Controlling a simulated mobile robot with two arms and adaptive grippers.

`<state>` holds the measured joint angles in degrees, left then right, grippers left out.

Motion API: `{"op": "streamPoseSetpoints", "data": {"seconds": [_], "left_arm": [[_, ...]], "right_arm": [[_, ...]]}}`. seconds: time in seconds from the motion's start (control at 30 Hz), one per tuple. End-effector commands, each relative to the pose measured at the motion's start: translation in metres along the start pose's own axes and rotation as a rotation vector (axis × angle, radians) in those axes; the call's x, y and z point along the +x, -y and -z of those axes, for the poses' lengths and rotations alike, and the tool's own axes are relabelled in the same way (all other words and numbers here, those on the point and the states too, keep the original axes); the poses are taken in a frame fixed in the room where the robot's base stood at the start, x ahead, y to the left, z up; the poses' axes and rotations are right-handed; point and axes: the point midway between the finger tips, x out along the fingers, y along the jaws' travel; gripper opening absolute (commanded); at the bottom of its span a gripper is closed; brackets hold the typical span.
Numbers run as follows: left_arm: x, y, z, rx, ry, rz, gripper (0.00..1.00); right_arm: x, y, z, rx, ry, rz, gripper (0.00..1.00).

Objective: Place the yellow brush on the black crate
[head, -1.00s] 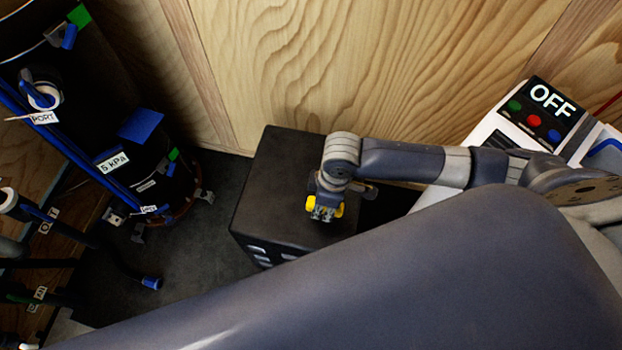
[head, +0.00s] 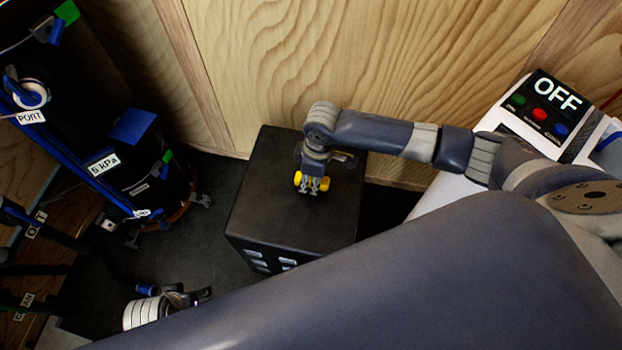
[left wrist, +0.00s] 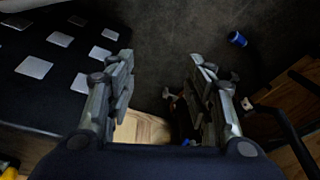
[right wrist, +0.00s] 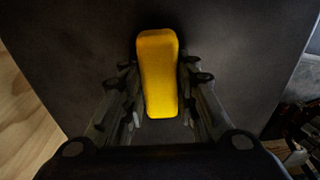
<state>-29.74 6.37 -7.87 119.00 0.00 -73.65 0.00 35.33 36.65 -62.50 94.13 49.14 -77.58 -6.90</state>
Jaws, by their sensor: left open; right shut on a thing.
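The black crate (head: 270,215) stands on the dark floor against the wooden wall. Its flat top shows in the right wrist view (right wrist: 235,60), and its side with pale squares shows in the left wrist view (left wrist: 30,100). My right gripper (head: 313,189) is over the crate top, shut on the yellow brush (head: 325,183). The brush lies between its fingers in the right wrist view (right wrist: 157,75); whether it touches the crate top I cannot tell. My left gripper (head: 206,294) is open and empty, low beside the crate's left front.
A black tank (head: 130,170) with blue parts and a "5 kPa" label stands at left. A white unit with an "OFF" panel (head: 545,108) is at right. A blue-tipped hose end (head: 147,289) lies near my left gripper. The crate top's front is clear.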

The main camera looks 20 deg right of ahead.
Motion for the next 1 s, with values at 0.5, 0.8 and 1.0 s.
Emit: {"op": "streamPoseSetpoints", "data": {"seconds": [0.5, 0.8, 1.0], "left_arm": [[0.0, 0.0, -0.001, 0.0, 0.001, 0.0, 0.48], [-0.001, 0.0, 0.001, 0.0, -0.001, 0.0, 0.48], [0.023, -0.001, -0.009, 0.002, 0.017, -0.002, 0.48]], "right_arm": [[0.001, 0.0, 0.0, 0.0, -0.001, 0.0, 0.48], [-0.004, 0.0, 0.001, 0.0, -0.001, 0.0, 0.48], [-0.028, -0.001, 0.001, -0.001, -0.003, -0.002, 0.48]]}}
